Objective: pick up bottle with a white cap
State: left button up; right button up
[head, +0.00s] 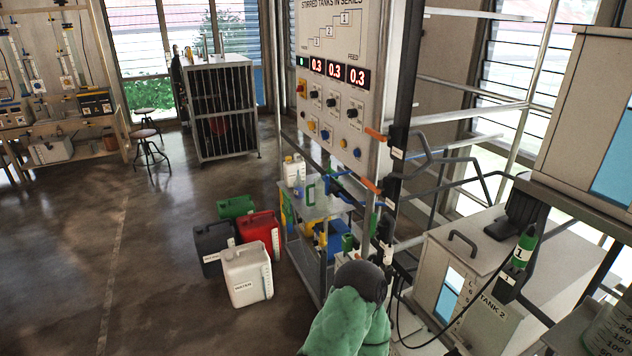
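Pale bottles (293,171) stand together on the top shelf of a metal cart in the middle of the head view. They are small in the picture. Their tops look light, but I cannot tell clearly which one has a white cap. A blue item and a green item are close beside them on the shelf. Neither of my grippers shows in the head view, and nothing is seen touching the bottles.
The cart (316,211) stands below a control panel (335,75). White (246,277), red (262,232), black and green canisters stand on the floor left of it. A green, dark-topped shape (345,322) is in front. Tank 2 (487,312) is at right. Floor at left is clear.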

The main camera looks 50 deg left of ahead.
aim_at(298, 184)
jog(key=k+j+z, duration=0.1)
jog(key=j+z, duration=0.3)
jog(key=j, duration=2.6)
